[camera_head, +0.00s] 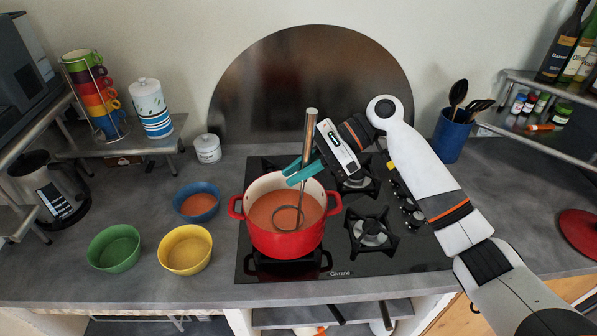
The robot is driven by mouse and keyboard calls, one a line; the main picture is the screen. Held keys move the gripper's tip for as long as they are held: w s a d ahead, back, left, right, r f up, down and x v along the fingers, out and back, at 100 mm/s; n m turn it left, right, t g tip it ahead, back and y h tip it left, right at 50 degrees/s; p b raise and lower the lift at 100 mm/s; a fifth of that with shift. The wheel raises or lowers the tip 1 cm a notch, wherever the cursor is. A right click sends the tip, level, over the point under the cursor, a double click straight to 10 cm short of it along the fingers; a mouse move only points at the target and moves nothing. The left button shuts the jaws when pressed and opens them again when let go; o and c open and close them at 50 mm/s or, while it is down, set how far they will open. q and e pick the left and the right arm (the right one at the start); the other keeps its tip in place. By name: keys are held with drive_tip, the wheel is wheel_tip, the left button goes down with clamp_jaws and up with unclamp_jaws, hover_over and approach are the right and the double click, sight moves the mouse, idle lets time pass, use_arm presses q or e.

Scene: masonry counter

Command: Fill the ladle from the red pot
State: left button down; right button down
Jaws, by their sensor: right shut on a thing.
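The red pot (285,243) stands on the front left burner of the hob, filled with orange-red soup (262,213). The ladle (309,140) stands nearly upright in the pot, its steel handle rising above the rim. Its round bowl (288,218) shows at the soup's surface; I cannot tell how much soup is in it. My right gripper (303,172), with teal fingers, is shut on the ladle's handle above the pot. My left gripper is not in view.
A blue bowl (197,202) with orange-red contents, a green bowl (114,248) and a yellow bowl (185,250) stand left of the hob (350,262). A kettle (48,188) and cup stack (96,90) are farther left. A blue utensil holder (451,136) stands behind my right arm.

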wheel_tip(320, 180, up, 15)
drive_tip(key=p, duration=0.5)
drive_tip(key=shift+f, duration=0.15)
idle(1.1)
drive_tip(key=shift+s+f, duration=0.1)
idle(0.5)
